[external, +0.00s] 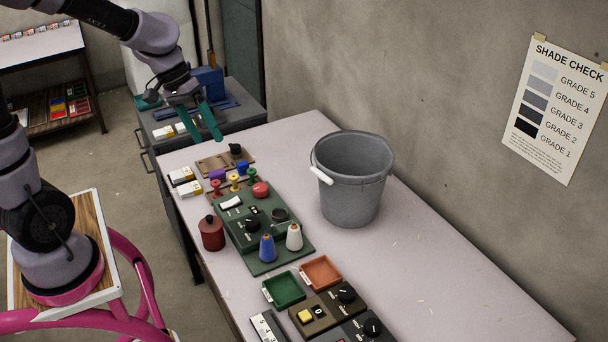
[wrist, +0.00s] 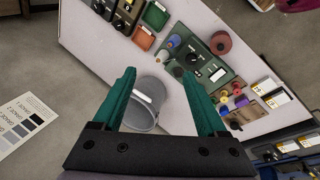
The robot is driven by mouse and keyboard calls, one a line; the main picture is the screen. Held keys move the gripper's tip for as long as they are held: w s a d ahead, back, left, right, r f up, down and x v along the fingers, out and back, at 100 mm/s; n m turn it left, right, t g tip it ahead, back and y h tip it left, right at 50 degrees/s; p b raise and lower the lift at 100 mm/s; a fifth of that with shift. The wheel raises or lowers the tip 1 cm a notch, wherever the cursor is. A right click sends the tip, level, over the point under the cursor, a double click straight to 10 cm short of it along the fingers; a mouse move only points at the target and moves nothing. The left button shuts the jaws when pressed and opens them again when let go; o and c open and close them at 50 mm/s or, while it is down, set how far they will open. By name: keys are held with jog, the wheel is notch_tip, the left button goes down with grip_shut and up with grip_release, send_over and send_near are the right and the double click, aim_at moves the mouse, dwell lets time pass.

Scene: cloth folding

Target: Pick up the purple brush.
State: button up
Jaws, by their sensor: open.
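A small purple item (external: 217,174) lies by the wooden rack near the far left end of the table in the external view. It is too small to tell whether it is the brush, and no other purple brush is clear. My gripper (external: 207,137) has teal fingers and hangs above the far end of the table, apart from everything on it. In the wrist view my gripper (wrist: 159,74) is open with nothing held, and the grey bucket shows between and below its fingers.
A grey bucket (external: 352,180) stands by the wall side. A green board (external: 262,230) with knobs and cones, a dark red pot (external: 212,233), and green (external: 284,290) and orange (external: 321,272) trays are on the table (external: 440,270). The table's right side is clear.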

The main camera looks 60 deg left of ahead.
jog(key=w+a+f+n+t+h, duration=0.2)
jog(key=w+a+f+n+h, duration=0.1)
jog(key=w+a+f+n, duration=0.4)
jog(key=n+t+y, duration=0.6)
jog(key=n+t, duration=0.3)
jog(key=n, duration=1.4)
send_near(222, 173)
jog(key=shift+w+a+f, duration=0.15)
jog(key=shift+a, duration=0.55)
jog(key=shift+w+a+f, duration=0.1)
jog(key=shift+w+f, duration=0.1)
jog(key=shift+f, duration=0.05)
jog(key=x, duration=1)
jog(key=shift+f, duration=0.3)
grip_shut()
